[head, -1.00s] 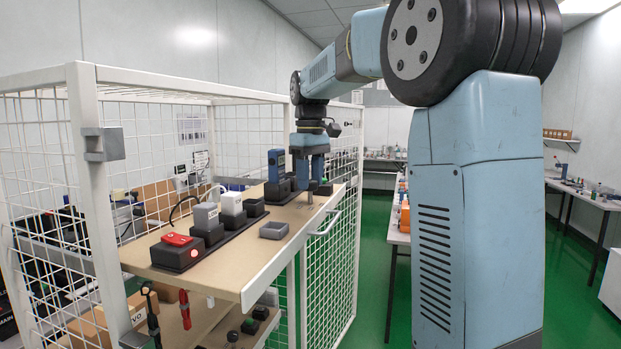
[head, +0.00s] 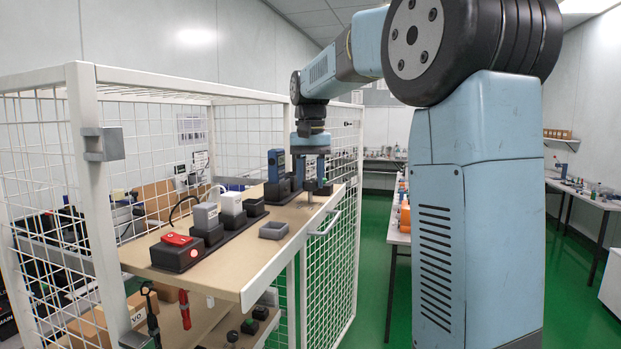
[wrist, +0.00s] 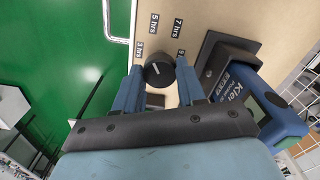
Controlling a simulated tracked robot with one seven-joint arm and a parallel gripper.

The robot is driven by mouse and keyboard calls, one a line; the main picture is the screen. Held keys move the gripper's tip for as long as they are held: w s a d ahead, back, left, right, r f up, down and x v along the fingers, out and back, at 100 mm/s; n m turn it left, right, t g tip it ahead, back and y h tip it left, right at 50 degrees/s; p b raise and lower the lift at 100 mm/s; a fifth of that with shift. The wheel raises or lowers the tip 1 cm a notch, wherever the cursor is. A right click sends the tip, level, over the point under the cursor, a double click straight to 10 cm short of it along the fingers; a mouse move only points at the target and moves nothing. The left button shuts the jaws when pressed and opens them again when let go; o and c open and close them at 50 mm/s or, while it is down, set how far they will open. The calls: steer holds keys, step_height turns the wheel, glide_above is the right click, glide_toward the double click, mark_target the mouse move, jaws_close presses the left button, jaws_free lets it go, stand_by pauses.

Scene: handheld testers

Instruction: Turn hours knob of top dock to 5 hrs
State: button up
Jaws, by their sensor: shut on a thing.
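The round black hours knob (wrist: 158,72) sits on the tan board in the wrist view, with a short white mark on its top. Labels stand around it: "3 hrs" (wrist: 139,48), "5 hrs" (wrist: 155,23), "7 hrs" (wrist: 178,28) and a partly hidden one at its right. The white mark lies across the knob's top; I cannot tell exactly which label it points to. My gripper (wrist: 159,76) is shut on the knob, with one blue finger on each side. In the head view my gripper (head: 311,182) points down at the far right end of the shelf.
A blue tester (wrist: 262,108) stands in a black dock (wrist: 226,58) close right of my gripper.

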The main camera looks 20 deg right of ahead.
mark_target(310, 181)
stand_by(0.4)
steer(key=o, duration=1.1)
steer(key=shift+c, duration=0.2)
step_height(310, 181, up, 14)
steer(key=shift+f, duration=0.15)
steer(key=s+f+n+t, duration=0.3)
steer(key=s+f+t, duration=0.2)
steer(key=s+f, duration=2)
steer(key=s, duration=0.3)
steer(key=shift+s+t, duration=0.15)
steer(key=shift+t, duration=0.15)
